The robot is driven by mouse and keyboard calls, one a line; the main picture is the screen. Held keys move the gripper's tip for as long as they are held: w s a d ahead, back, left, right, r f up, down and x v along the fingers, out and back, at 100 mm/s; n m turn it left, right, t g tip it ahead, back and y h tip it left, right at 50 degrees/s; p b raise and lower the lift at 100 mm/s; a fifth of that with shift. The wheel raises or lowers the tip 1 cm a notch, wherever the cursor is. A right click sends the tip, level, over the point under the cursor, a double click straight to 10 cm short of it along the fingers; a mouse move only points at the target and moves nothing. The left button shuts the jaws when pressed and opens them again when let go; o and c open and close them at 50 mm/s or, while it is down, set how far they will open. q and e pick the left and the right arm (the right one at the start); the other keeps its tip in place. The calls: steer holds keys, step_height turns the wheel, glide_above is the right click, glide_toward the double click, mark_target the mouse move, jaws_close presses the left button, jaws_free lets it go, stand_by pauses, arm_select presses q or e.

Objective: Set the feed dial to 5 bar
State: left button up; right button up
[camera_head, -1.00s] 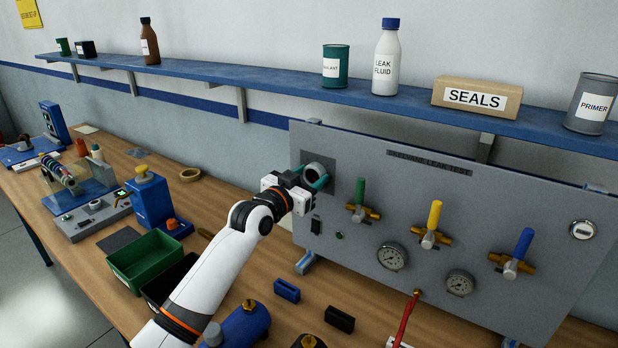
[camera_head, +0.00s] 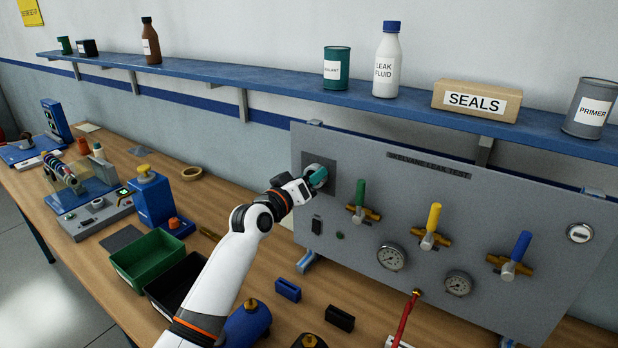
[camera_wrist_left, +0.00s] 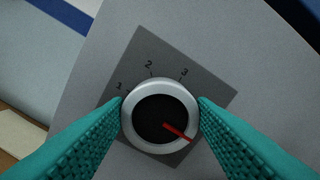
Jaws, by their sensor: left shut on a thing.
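The feed dial (camera_wrist_left: 160,117) is a round knob with a silver rim, a dark face and a red pointer, set on a dark grey plate (camera_wrist_left: 150,50). In the left wrist view the pointer points to the lower right. The marks 1, 2 and 3 show along the upper left and top; any marks farther round are hidden or unreadable. My left gripper (camera_head: 317,178) is shut on the dial, with one teal finger against each side of the rim. In the head view the gripper mostly hides the dial. My right gripper is not in view.
The grey panel (camera_head: 450,190) also carries green (camera_head: 360,193), yellow (camera_head: 434,216) and blue (camera_head: 523,245) valve handles and gauges (camera_head: 391,257). A blue shelf (camera_head: 280,86) runs above. Below are a green bin (camera_head: 150,257), a black bin and small blocks on the bench.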

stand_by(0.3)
arm_select(q)
steer(key=o, duration=1)
steer(key=b+v, duration=0.2)
steer(key=v, duration=1)
steer(key=shift+f, duration=0.1)
